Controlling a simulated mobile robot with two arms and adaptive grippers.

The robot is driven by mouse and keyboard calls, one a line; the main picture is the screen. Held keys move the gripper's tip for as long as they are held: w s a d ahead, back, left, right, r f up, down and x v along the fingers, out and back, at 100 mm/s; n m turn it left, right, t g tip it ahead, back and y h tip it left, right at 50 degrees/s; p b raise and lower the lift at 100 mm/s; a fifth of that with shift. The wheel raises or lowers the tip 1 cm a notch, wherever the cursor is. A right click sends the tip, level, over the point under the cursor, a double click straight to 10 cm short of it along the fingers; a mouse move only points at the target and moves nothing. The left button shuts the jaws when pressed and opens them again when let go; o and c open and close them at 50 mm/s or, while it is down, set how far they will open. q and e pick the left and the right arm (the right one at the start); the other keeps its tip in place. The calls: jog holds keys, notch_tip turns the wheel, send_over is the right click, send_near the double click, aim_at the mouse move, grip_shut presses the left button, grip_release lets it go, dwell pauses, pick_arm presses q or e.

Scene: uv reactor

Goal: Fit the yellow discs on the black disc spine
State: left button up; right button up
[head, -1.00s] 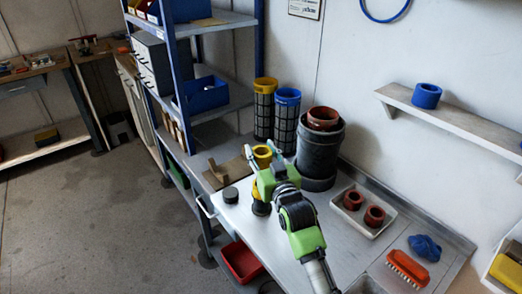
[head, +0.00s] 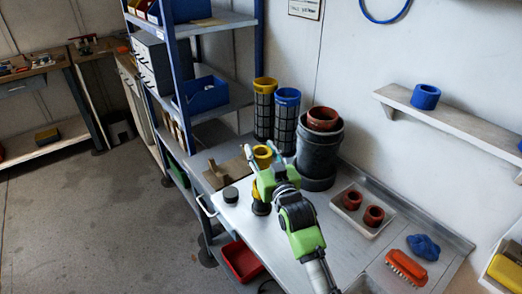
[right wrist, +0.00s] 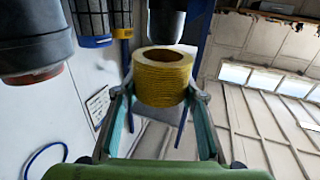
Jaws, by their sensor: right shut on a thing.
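My right gripper (head: 263,155) is over the metal bench, shut on a yellow disc (head: 262,157). In the right wrist view, which looks upside down, the ribbed yellow ring (right wrist: 163,78) sits between the two fingers, its hole visible. A black cylinder (right wrist: 166,22) is in line with the ring there, with a small gap between them; it looks to be below the ring. In the head view, more yellow and a black base (head: 261,209) show under the gripper, mostly hidden by it. I cannot tell whether discs are stacked there. My left gripper is out of view.
Mesh cylinders with yellow (head: 265,85) and blue (head: 287,95) rims and a dark pot (head: 318,150) stand behind. A tray (head: 363,228) with two red rings and a brush (head: 406,268) lie to the right.

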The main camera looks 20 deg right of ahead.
jog(key=shift+f, duration=0.1)
dwell(0.3)
jog(key=shift+f+b, duration=2.6)
jog(key=shift+f, duration=1.45)
jog(key=o, duration=1.2)
jog(key=s, duration=1.2)
jog(key=shift+d, duration=0.15)
jog(key=shift+f, duration=0.1)
